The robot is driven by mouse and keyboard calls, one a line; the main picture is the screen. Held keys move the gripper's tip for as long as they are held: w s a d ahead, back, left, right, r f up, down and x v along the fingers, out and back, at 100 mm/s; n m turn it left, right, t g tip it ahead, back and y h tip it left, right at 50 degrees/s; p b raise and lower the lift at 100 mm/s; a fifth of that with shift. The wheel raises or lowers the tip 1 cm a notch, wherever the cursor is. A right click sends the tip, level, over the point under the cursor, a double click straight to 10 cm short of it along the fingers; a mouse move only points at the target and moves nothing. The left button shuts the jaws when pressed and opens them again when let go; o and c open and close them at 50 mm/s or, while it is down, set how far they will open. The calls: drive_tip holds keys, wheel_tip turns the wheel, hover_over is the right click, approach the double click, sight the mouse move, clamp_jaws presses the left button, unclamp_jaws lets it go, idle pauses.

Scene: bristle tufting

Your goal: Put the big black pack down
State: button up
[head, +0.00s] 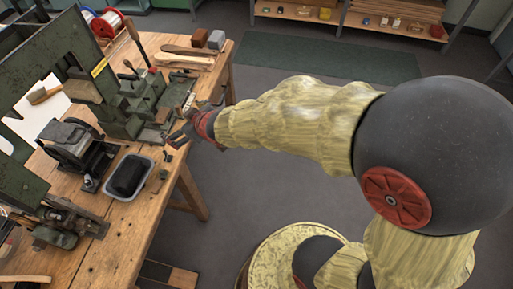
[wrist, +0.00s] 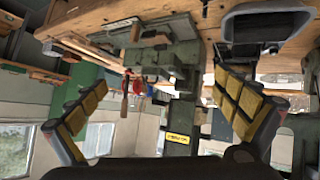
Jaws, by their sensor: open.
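Green machines (head: 140,105) stand on the bench (head: 125,235) behind my gripper. A black clamp-like device (head: 78,150) is left of the tray. Wooden-handled tools and blocks (head: 185,58) lie at the far end.

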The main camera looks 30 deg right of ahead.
drive_tip(key=s+d+r+m+g+h, duration=0.2)
drive_tip(key=s+d+r+m+h, duration=0.15)
drive_tip(key=s+d+r, duration=0.65)
drive_tip(key=s+d+m+g, duration=0.1)
drive_tip(key=s+m+g, duration=0.1)
drive_tip(key=s, duration=1.5)
drive_tip(key=shift+d+r+g, duration=0.25)
drive_tip(key=shift+d+g, duration=0.15)
drive_tip(key=shift+g, duration=0.1)
drive_tip(key=shift+y, duration=0.25)
drive_tip(key=shift+c, duration=0.7)
